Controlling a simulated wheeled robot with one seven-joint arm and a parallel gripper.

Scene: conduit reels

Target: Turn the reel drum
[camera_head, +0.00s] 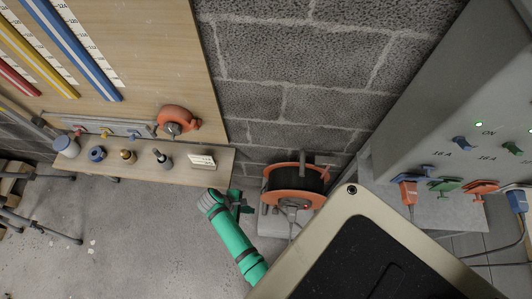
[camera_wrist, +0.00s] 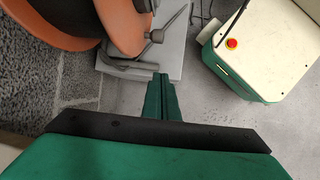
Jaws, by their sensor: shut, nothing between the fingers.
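The reel (camera_head: 284,201) has orange flanges and a dark drum, and stands on a grey base by the block wall in the head view. In the wrist view its orange flange (camera_wrist: 125,22) fills the upper left, with a grey crank handle (camera_wrist: 155,36) on its face. My gripper (camera_head: 248,207) is just left of the reel in the head view. In the wrist view the green fingers (camera_wrist: 161,80) are together and empty. They point toward the reel's grey base, below the crank handle, and look apart from the reel. The far side of the drum is hidden.
A wooden bench (camera_head: 130,166) with small items and a smaller orange reel (camera_head: 180,120) are at left. A grey cabinet (camera_head: 450,110) with coloured plugs stands at right. The block wall (camera_head: 290,75) is behind the reel. Floor at lower left is mostly clear.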

